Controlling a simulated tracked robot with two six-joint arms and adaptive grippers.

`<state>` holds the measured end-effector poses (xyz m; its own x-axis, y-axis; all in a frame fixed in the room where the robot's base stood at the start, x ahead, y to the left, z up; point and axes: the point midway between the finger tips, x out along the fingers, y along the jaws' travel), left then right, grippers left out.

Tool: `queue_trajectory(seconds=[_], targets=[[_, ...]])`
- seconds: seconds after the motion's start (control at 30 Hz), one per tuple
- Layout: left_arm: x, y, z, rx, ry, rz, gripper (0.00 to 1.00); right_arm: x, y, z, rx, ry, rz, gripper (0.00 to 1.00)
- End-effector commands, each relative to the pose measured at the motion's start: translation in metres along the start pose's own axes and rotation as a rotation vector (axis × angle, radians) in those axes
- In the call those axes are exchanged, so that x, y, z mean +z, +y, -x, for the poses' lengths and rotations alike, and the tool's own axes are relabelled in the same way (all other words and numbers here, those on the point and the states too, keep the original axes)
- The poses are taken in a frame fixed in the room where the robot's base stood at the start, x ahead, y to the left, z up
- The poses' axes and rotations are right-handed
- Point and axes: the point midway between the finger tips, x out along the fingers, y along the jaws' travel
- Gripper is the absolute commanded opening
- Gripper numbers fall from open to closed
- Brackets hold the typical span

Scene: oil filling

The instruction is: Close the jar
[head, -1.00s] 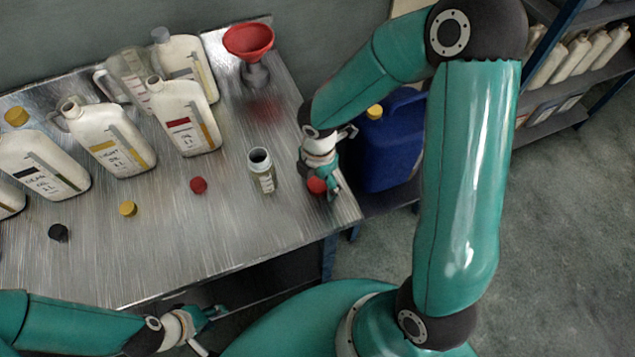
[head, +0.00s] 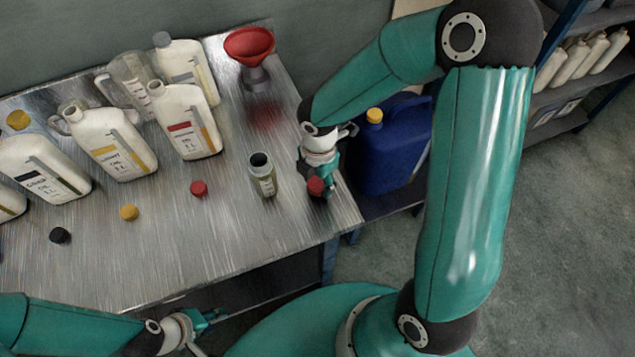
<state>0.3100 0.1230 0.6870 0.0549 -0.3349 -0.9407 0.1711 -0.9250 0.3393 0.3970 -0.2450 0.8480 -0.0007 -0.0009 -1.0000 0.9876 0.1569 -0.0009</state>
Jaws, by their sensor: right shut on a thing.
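The jar (head: 262,178) is a small clear container with an open dark mouth, standing upright near the table's right part. It holds some yellowish liquid and bears a white label. My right gripper (head: 318,183) is just to the right of the jar, near the table's right edge. It is shut on a red lid (head: 316,187), apart from the jar. The gripper hides part of the lid, and I cannot tell how high it is above the table. My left gripper (head: 208,332) is open and empty at the table's front edge, low in the view.
Several white canisters (head: 185,122) and a clear jug (head: 132,82) stand at the back left. A red funnel (head: 249,45) is at the back. Red (head: 198,188), yellow (head: 129,212) and black (head: 60,235) caps lie in front. A blue canister (head: 392,150) stands right of the table.

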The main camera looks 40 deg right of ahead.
Motion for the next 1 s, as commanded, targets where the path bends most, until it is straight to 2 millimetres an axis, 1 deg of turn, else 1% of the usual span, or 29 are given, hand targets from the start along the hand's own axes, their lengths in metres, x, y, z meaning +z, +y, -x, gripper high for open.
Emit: queue_trajectory(seconds=[0.03,0.17,0.4,0.5,0.6,0.7,0.8,1.0], targets=[[0.0,0.001,0.003,0.0,0.0,0.0,0.4,0.0,0.001,0.01,0.005,0.0,-0.002,0.38],[0.0,0.002,0.006,0.0,0.0,0.0,0.4,0.0,0.001,0.037,0.008,-0.001,-0.001,0.38],[0.0,0.003,0.009,0.0,0.0,0.0,0.4,0.0,0.001,0.104,0.009,0.0,0.0,0.38],[0.0,0.003,0.009,0.0,0.0,0.0,0.4,0.0,0.001,0.13,0.009,0.001,0.0,0.38],[0.0,0.003,0.009,0.0,0.0,0.0,0.4,0.0,0.001,0.15,0.006,0.0,-0.002,0.38],[0.0,0.003,0.009,0.0,0.0,0.0,0.4,0.0,0.001,0.165,0.004,0.001,0.0,0.38],[0.0,0.004,0.01,0.0,0.0,0.0,0.4,0.0,0.0,0.175,0.002,0.001,-0.001,0.38],[0.0,0.004,0.01,0.0,0.0,0.0,0.4,0.0,-0.001,0.181,-0.001,0.001,-0.001,0.38]])
